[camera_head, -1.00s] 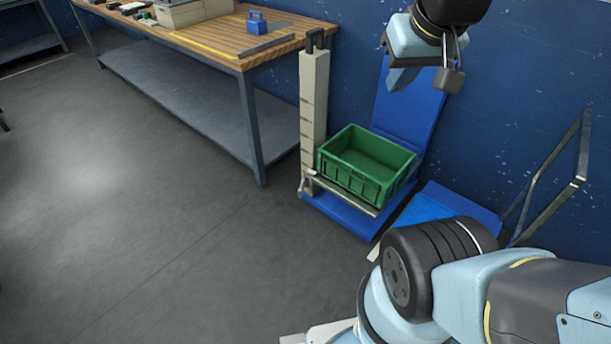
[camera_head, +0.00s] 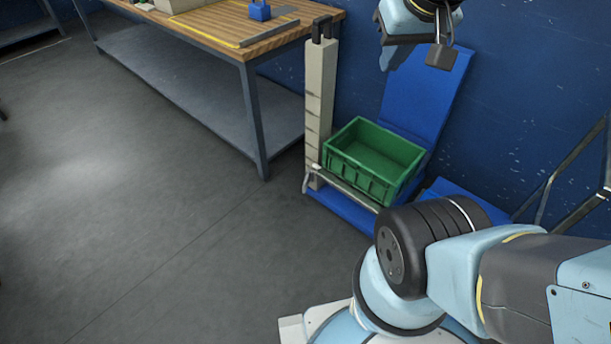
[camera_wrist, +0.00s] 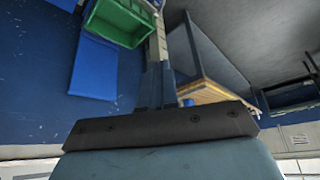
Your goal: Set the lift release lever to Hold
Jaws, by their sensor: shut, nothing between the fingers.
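A cream post (camera_head: 320,105) stands at the left of a blue lift frame, with black upright pieces (camera_head: 322,28) on its top. A thin silver bar (camera_head: 350,187) runs along the front of the frame, with a bent end (camera_head: 307,180) near the post's foot. I cannot tell for sure which part is the release lever, nor read any Hold mark.
A green bin (camera_head: 372,160) sits on the blue lift base, tilted; it also shows in the wrist view (camera_wrist: 122,18). A wooden workbench (camera_head: 215,30) stands left of the post, with a blue block (camera_head: 260,11) on it. Open floor (camera_head: 150,230) lies at the left front.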

